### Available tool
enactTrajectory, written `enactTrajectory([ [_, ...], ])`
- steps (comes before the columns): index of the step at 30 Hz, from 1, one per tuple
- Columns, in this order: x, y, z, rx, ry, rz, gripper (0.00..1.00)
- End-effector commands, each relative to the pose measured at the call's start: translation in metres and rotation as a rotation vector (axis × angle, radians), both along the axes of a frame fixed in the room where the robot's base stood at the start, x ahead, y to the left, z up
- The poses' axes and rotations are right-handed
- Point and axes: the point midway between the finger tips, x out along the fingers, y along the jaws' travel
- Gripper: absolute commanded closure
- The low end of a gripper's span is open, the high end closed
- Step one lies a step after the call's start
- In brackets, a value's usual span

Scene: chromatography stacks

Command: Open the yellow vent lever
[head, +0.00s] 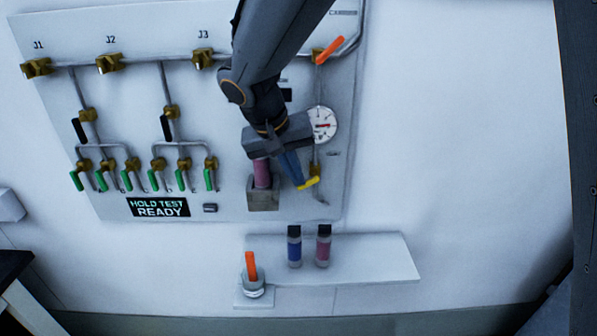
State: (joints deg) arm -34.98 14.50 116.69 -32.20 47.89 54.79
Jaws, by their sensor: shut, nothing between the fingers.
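The yellow vent lever (310,183) is a short bar on the vertical pipe at the lower right of the wall panel, below the round gauge. It slants slightly, its left end lower. My gripper (297,180) reaches down from above, with its fingers shut and empty. The fingertips are right beside the lever's left end and seem to overlap it in the head view. I cannot tell whether they touch it. My wrist and gripper body hide part of the panel just above.
A pink cylinder (261,173) stands in a grey holder (263,201) just left of my fingers. The gauge (322,124) is close on the right. An orange lever (329,49) sits higher up. A white shelf (375,258) below carries a blue vial (294,248) and a pink vial (323,248).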

Motion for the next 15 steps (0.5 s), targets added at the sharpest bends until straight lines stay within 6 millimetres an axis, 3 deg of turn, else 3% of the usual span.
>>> enactTrajectory([
  [15,0.000,0.004,-0.012,0.001,0.000,0.000,1.00],
])
